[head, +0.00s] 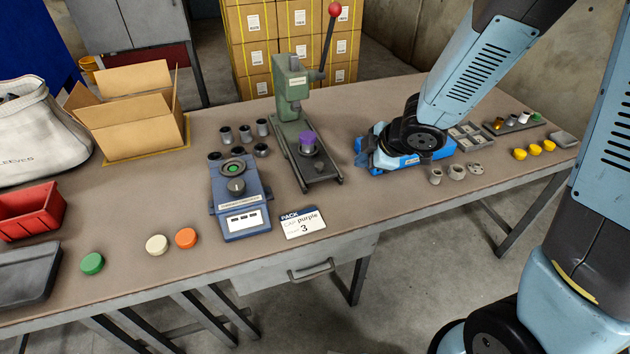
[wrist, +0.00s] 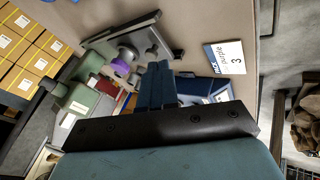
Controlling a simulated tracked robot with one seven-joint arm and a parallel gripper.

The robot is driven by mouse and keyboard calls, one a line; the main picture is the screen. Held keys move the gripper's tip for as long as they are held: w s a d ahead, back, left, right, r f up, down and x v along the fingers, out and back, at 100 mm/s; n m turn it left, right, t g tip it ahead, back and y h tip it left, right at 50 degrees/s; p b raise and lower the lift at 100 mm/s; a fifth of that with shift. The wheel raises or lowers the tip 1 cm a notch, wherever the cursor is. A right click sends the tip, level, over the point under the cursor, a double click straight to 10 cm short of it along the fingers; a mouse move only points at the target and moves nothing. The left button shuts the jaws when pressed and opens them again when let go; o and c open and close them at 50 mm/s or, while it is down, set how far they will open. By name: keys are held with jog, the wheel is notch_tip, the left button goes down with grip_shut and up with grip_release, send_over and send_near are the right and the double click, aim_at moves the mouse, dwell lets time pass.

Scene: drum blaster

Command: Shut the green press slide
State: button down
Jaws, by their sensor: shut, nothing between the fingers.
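The green press (head: 292,85) stands at the back middle of the bench, with a raised lever ending in a red knob. Its dark slide (head: 318,178) reaches out toward the front edge, clear of the press head. A grey holder with a purple piece (head: 307,138) sits on the slide; the purple piece also shows in the wrist view (wrist: 122,64). My gripper (wrist: 155,72) is shut and empty, its blue fingers pointing toward the slide's area in the wrist view. In the head view my wrist is right of the slide and hides much of the gripper; contact cannot be told.
A blue device (head: 240,200) and a "purple 3" card (head: 303,222) lie left and front of the slide. Several dark cups (head: 243,133) stand left of the press. The front left bench has clear patches.

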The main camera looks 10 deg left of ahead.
jog(key=a+f, duration=0.3)
jog(key=f, duration=0.1)
jog(key=s+a+f+n+g+y, duration=0.1)
jog(key=a+f, duration=0.2)
jog(key=a+f+n, duration=0.1)
jog(key=a+f, duration=0.2)
jog(key=f, duration=0.1)
jog(key=shift+s+a+f+g, duration=0.35)
jog(key=shift+g, duration=0.05)
jog(key=w, duration=0.1)
jog(key=w+a, duration=0.1)
jog(key=shift+w+a, duration=0.3)
jog(key=shift+w, duration=0.05)
jog(key=shift+w+a, duration=0.25)
jog(key=shift+w, duration=0.15)
